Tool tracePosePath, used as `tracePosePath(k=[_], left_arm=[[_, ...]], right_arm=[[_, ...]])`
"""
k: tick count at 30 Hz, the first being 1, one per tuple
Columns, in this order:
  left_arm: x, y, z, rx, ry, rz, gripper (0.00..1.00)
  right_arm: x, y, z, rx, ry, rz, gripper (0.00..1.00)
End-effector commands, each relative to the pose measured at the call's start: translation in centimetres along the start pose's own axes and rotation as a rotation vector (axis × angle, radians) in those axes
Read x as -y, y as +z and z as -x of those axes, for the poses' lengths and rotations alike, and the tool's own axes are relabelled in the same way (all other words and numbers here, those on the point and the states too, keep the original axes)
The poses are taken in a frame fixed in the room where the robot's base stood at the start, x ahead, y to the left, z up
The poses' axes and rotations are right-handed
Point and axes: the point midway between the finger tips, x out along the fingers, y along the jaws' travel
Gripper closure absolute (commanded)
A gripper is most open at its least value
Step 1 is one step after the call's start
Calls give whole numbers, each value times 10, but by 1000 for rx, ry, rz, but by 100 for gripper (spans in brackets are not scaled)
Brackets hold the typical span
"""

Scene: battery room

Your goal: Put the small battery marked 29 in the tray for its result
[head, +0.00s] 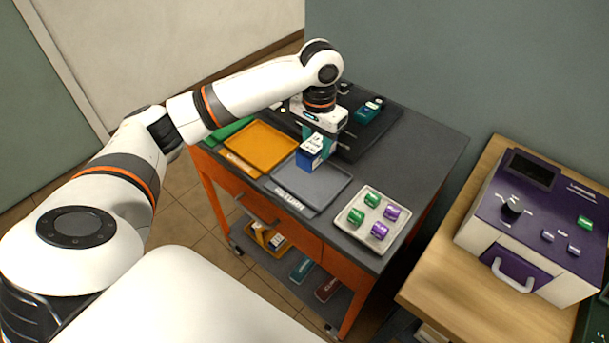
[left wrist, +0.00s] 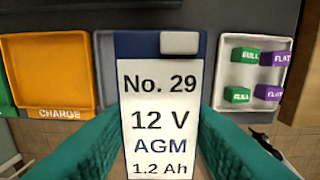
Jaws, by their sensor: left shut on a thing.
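The small battery marked No. 29 (head: 311,152) is blue with a white label. The left wrist view shows its label (left wrist: 160,115) reading 12 V, AGM, 1.2 Ah. My left gripper (head: 322,140), with teal fingers, is shut on it and holds it upright over the cart, by the back left corner of the grey RETURN tray (head: 318,190). I cannot tell its exact height. The orange CHARGE tray (head: 262,146) is left of it, also in the left wrist view (left wrist: 45,65). A green tray (head: 226,131) is farther left, partly hidden by my arm. My right gripper is out of view.
A white tray (head: 346,219) holds several green FULL and purple FLAT markers at the cart's front right. A teal battery (head: 369,108) stands on a dark mat at the back. A purple and white tester (head: 537,215) stands on a wooden table at right.

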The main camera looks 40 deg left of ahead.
Motion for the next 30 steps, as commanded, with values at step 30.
tracePosePath(k=[30], left_arm=[[-25,16,-102,7,-5,-16,100]], right_arm=[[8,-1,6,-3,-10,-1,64]])
